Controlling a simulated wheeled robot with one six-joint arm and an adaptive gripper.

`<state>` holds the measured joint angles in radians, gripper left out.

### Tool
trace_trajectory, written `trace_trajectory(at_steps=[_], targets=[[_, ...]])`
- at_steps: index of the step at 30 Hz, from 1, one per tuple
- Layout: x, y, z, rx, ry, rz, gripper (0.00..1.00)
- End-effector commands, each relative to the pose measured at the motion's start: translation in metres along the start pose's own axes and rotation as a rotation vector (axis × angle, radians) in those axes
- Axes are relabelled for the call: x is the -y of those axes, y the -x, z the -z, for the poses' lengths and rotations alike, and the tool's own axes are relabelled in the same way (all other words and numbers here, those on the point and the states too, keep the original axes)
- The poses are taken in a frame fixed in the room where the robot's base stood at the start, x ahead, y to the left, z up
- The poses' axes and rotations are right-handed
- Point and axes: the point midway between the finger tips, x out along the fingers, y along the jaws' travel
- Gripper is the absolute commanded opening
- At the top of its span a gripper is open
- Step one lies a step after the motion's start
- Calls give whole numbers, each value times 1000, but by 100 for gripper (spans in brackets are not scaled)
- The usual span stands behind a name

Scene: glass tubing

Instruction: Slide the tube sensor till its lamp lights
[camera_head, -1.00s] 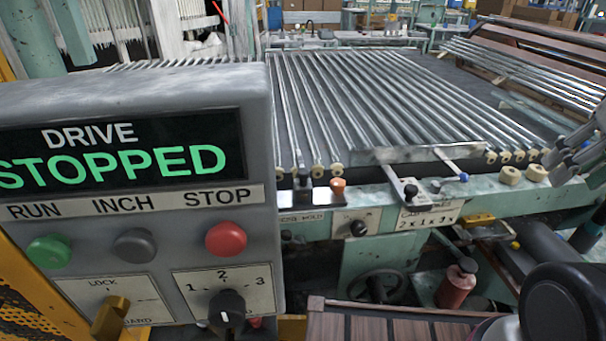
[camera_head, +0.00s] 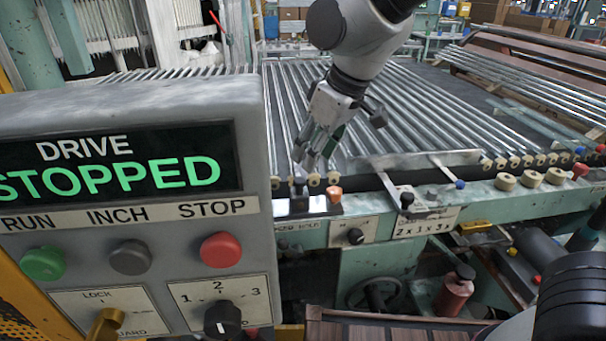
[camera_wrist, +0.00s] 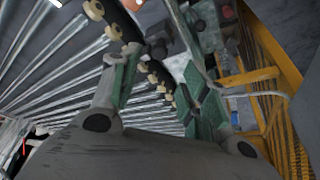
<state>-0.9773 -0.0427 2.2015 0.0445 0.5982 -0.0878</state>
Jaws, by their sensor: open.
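My gripper (camera_head: 317,150) is open and empty, pointing down over the near left ends of the glass tubes (camera_head: 400,110). Its fingertips are just above the front rail, behind a small black upright block (camera_head: 299,190) that may be the tube sensor. An orange cap (camera_head: 335,195) stands right of that block. I cannot tell which part is the sensor's lamp, and I see none clearly lit. In the wrist view, my two fingers (camera_wrist: 158,62) are spread, with a dark rounded part (camera_wrist: 158,48) showing between them. Contact cannot be told.
A control box (camera_head: 130,265) reading DRIVE STOPPED blocks the left foreground. Cream tube-end rollers (camera_head: 505,183) line the front rail. A clamp with a black knob (camera_head: 407,200) sits right of the orange cap.

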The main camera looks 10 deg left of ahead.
Motion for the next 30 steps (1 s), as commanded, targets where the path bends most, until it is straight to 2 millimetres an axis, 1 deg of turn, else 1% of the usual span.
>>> trace_trajectory(at_steps=[5, 12, 15, 19, 26, 30], targets=[[-1, -21, 0, -4, 8, -1, 45], [-1, -61, 0, -4, 7, -1, 45], [-1, -71, 0, -5, 7, -1, 45], [-1, -77, 1, -6, 7, -2, 45], [-1, -78, 1, -7, 7, -2, 45], [-1, -78, 0, -7, 6, -2, 20]])
